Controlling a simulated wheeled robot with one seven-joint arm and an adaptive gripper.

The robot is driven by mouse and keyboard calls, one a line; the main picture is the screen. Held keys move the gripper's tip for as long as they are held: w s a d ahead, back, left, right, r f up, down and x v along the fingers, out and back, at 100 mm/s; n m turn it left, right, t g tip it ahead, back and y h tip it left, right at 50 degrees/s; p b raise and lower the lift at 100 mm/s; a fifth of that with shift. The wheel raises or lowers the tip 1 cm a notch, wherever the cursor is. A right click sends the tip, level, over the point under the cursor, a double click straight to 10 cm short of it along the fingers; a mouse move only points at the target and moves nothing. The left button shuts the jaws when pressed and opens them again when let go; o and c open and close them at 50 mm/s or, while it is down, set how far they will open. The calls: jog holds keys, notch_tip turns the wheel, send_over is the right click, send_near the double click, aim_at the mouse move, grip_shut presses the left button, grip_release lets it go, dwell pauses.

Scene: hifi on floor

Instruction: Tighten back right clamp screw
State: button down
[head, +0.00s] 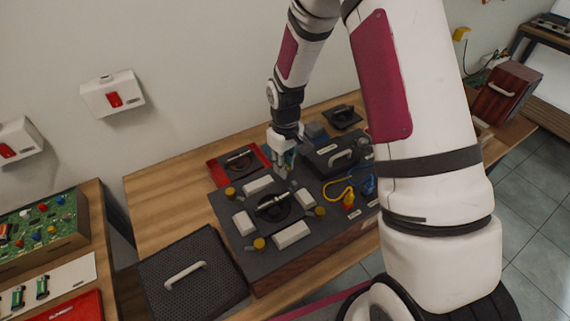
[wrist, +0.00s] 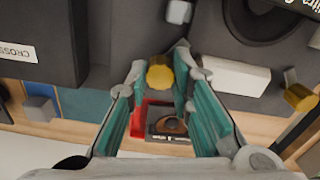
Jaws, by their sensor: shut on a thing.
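The dark hi-fi unit (head: 236,232) lies on the wooden table, with pale blocks and yellow clamp screws around a round plate. My gripper (head: 284,166) points down at its back right corner. In the wrist view, the back right clamp screw (wrist: 160,76), a yellow knob, sits between the tips of my teal-padded fingers (wrist: 159,68), which are shut on it. In the head view my gripper hides this screw. Other yellow screws show at the back left (head: 230,191), front left (head: 259,244) and front right (head: 320,211).
A dark box with a handle (head: 338,157) stands close to the right of my gripper. A red tray (head: 222,171) lies behind the unit. A black mesh panel with a handle (head: 190,283) lies at the front left. Bare table (head: 160,195) shows at the left.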

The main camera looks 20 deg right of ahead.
jog(key=shift+m, duration=1)
jog(key=c, duration=1.7)
grip_release()
jog(key=shift+r, duration=0.1)
notch_tip(320, 180, up, 12)
jog(key=shift+f, duration=0.1)
